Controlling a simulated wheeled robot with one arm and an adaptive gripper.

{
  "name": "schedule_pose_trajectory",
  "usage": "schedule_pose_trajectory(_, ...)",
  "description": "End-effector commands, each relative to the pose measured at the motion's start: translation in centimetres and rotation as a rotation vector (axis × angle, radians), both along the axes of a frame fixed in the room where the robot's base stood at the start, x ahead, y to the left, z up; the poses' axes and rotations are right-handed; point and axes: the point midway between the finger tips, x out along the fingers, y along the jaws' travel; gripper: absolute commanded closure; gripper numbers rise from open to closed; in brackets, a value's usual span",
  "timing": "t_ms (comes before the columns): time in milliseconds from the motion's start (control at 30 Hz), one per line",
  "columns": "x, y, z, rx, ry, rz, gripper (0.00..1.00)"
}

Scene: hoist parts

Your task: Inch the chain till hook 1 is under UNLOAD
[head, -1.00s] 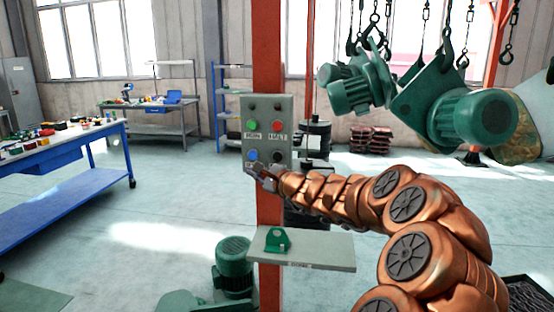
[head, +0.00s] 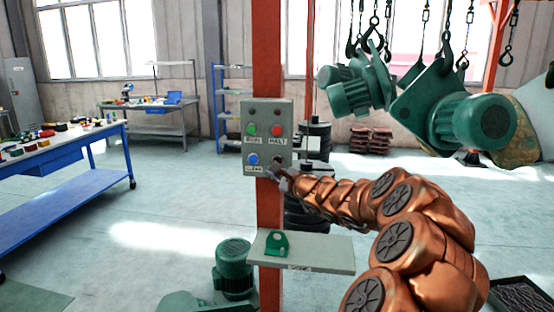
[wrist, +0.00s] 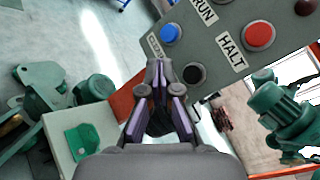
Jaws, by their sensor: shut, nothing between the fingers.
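The grey control box (head: 265,146) is on a red post. It has a green button (head: 250,130) labelled RUN, a red button (head: 277,130) labelled HALT, a blue button (head: 252,159) with a small label below, and a black button (wrist: 195,73) at lower right. My gripper (head: 273,173) is shut and empty at the box's lower right edge. In the wrist view its tips (wrist: 158,68) sit left of the black button, apart from it in the picture. Hooks hang on chains (head: 425,15) at upper right, some bearing green motor units (head: 475,120). No hook number or UNLOAD sign is readable.
A small shelf (head: 325,254) with a green bracket (head: 277,243) juts from the post below my gripper. A green motor (head: 233,268) stands on the floor beside it. A blue workbench (head: 75,165) stands left. The floor between is clear.

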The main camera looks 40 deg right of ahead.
Motion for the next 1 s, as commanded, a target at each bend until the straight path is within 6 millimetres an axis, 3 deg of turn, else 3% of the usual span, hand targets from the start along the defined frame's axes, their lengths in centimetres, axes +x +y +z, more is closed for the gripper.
schedule_pose_trajectory(600,3.2,-4.5,0.0,0.001,0.003,0.001,1.00)
schedule_pose_trajectory(1000,3.8,-5.3,0.0,-0.001,0.002,0.001,1.00)
